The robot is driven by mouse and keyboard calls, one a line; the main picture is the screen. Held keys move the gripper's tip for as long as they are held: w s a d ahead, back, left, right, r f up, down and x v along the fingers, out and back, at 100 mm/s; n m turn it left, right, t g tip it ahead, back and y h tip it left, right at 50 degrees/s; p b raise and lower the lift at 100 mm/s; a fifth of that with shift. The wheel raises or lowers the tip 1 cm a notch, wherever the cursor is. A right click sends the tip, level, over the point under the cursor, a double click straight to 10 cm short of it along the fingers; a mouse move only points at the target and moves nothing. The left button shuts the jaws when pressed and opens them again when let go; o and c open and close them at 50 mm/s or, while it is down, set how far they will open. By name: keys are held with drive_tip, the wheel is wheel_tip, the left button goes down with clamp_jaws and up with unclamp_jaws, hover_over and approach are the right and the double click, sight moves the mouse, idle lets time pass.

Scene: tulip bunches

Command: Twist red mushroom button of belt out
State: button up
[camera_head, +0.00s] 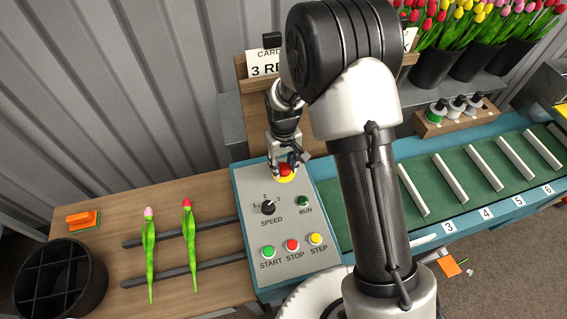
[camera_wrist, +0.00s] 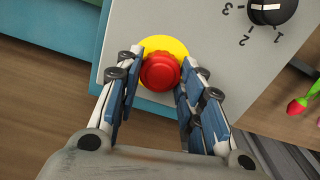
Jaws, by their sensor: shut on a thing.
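The red mushroom button (camera_wrist: 160,72) sits on a yellow round plate (camera_wrist: 176,46) near a corner of the grey control panel (camera_wrist: 214,62). In the head view the red button (camera_head: 286,169) is at the panel's top, partly hidden by my gripper (camera_head: 287,163). In the wrist view my gripper (camera_wrist: 158,82) has its fingers on both sides of the button, shut on it. The speed knob (camera_head: 268,207), the green run lamp (camera_head: 303,201) and the start, stop and step buttons (camera_head: 292,245) are lower on the panel.
Two tulips (camera_head: 149,250) lie across dark rails on the wooden table left of the panel. A black divided bin (camera_head: 60,280) stands at far left. The green belt (camera_head: 450,185) with white dividers runs right. A card holder (camera_head: 263,63) stands behind my gripper.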

drive_tip(key=shift+m, duration=1.5)
drive_tip(key=o, duration=1.1)
drive_tip(key=shift+c, duration=0.2)
wheel_tip(320, 180, up, 12)
